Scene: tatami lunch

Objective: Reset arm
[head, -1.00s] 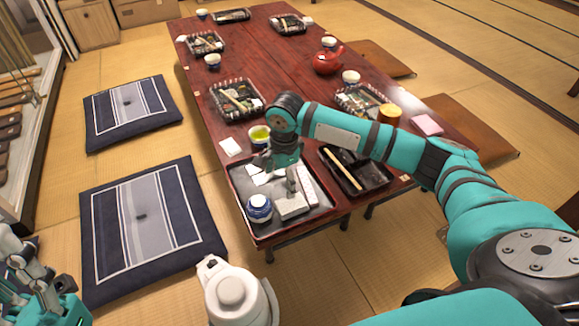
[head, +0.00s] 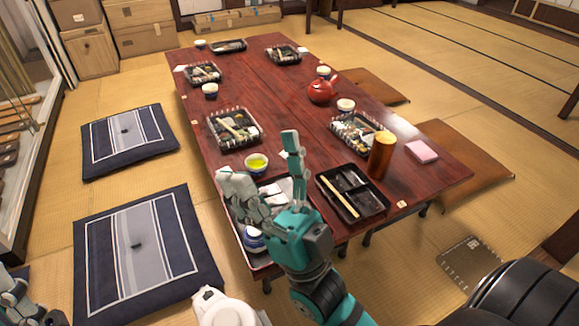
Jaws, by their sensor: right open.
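My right gripper (head: 260,160) is raised in front of the near left end of the red-brown table (head: 290,95). Its two fingers are spread wide and point away from me, with nothing between them. From this view it covers much of the near tray (head: 245,258), where some white items and a blue-and-white cup (head: 253,240) show in part. My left gripper (head: 25,300) is only partly in view at the lower left corner; its jaws are unclear.
A red teapot (head: 321,91) is farther back. Cushions (head: 140,255) flank the table. Tatami at the right is largely open.

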